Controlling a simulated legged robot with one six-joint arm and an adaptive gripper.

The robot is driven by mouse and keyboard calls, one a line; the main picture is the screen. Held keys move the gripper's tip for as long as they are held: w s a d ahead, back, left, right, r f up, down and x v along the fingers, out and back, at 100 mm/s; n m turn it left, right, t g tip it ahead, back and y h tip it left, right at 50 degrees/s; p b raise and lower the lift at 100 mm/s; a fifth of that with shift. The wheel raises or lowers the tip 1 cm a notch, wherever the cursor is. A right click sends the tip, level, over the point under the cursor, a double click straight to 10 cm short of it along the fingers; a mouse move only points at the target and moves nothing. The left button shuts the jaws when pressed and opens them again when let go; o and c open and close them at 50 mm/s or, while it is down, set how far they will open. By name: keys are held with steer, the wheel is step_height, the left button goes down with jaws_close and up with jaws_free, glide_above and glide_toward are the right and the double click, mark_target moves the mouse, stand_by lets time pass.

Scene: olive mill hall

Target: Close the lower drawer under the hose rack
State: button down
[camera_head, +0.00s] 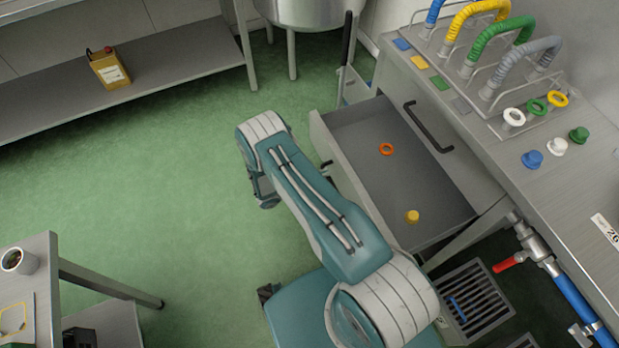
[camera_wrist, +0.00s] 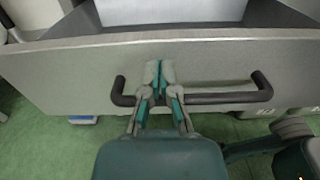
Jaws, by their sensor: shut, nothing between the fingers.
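The lower drawer (camera_head: 405,178) stands open under the hose rack (camera_head: 500,75). It holds an orange ring (camera_head: 387,149) and a yellow knob-like piece (camera_head: 412,216). In the wrist view its grey front panel (camera_wrist: 60,75) fills the width, with a black bar handle (camera_wrist: 225,97) across it. My gripper (camera_wrist: 158,68) is shut and empty, its fingers in front of the panel and overlapping the left part of the handle. The fingertips are near the panel's top edge; I cannot tell whether they touch it. In the head view my arm hides part of the drawer front.
The upper drawer, with a black handle (camera_head: 428,127), is closed. The bench top (camera_head: 560,190) carries coloured rings and caps. A blue pipe with a red lever (camera_head: 508,264) is at the right. A floor grate (camera_head: 480,300) lies below. Green floor (camera_head: 170,190) is clear at left.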

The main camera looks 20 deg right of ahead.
mark_target(342, 166)
steer(key=shift+d, duration=2.1)
